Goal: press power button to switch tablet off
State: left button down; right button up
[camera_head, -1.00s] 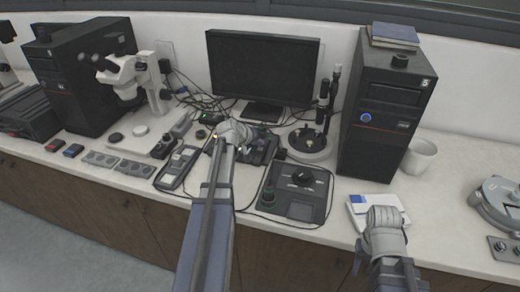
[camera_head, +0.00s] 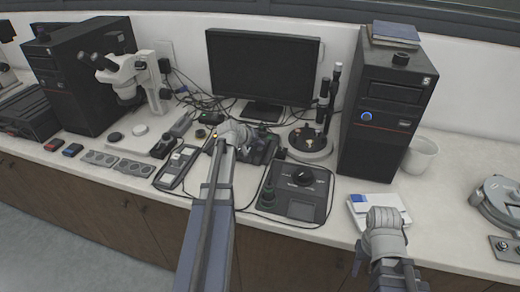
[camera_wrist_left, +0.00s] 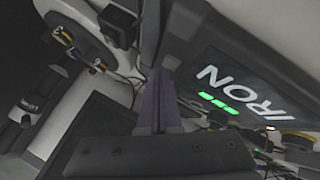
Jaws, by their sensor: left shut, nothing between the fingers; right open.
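A dark screen (camera_wrist_left: 235,95) in the left wrist view is lit, with large white letters reading "IRON" and green bars beside them. It looks like the tablet; its power button cannot be made out. My left gripper (camera_wrist_left: 160,72) is shut and empty, close beside the screen's edge. Whether it touches anything is unclear. In the head view my left gripper (camera_head: 235,130) is over the dark equipment in front of the monitor, and my own arm hides the fingertips and most of what lies beneath. My right gripper (camera_head: 385,216) is open, near a white and blue box, its fingers mostly hidden.
A monitor (camera_head: 262,62) stands behind my left gripper. A black control box (camera_head: 297,190) and a handheld meter (camera_head: 177,166) lie on either side. A computer tower (camera_head: 387,115), a white cup (camera_head: 420,157) and the white and blue box (camera_head: 365,208) are at right. Cables run across the bench.

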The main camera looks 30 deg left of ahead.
pick_arm(q)
jog(key=shift+f+b, duration=0.4)
dwell(0.4)
jog(key=shift+r, duration=0.1)
jog(key=shift+r+p, duration=0.75)
jog(key=shift+p, duration=0.05)
notch_tip(320, 180, up, 5)
jog(key=p, duration=0.5)
dwell(0.4)
dwell(0.6)
